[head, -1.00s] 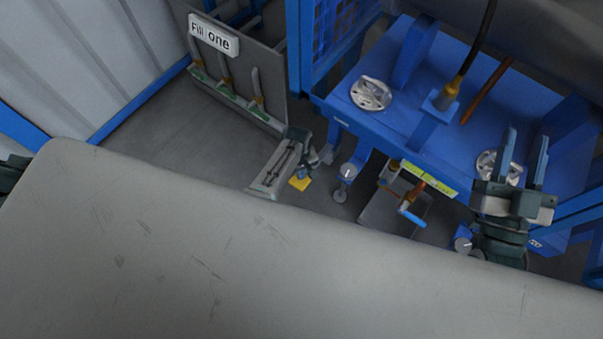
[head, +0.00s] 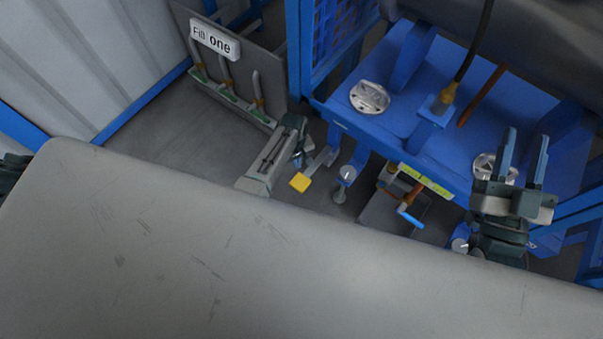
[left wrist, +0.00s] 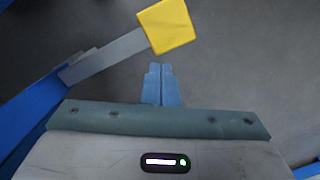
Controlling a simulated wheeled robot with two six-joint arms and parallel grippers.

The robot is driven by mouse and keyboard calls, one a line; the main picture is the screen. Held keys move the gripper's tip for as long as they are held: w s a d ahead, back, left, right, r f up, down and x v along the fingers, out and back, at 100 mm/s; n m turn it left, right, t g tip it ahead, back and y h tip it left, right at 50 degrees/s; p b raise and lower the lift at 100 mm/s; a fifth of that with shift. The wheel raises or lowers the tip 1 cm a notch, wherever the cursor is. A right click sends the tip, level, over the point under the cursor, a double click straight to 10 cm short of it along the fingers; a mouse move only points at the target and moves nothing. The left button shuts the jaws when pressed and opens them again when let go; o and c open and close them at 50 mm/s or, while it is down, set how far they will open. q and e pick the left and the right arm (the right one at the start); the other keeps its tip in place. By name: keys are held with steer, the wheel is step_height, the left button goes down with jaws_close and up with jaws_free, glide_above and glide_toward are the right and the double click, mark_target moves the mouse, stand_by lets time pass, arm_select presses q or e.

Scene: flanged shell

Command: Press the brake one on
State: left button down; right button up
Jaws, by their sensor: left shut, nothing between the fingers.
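The yellow pedal pad (head: 300,182) sits at the end of a grey lever that comes from the blue machine's lower left. My left gripper (head: 298,160) is just above the pad in the head view, partly hidden by its own arm. In the left wrist view my left gripper (left wrist: 161,84) has its two blue fingers shut together with nothing between them. The pad (left wrist: 168,26) shows beyond the fingertips there, slightly right, with a visible gap in the picture. My right gripper (head: 524,160) is raised in front of the blue machine, its fingers apart and empty.
The blue machine table (head: 455,75) carries round silver fittings. A panel with a "Fill one" sign (head: 214,38) stands back left. Grey floor (head: 170,130) is open at left.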

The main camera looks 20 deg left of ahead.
arm_select(q)
step_height(320, 180, up, 8)
steer(key=p, duration=0.2)
steer(key=shift+w+a, duration=0.2)
steer(key=shift+w, duration=0.05)
steer(key=shift+a, duration=0.1)
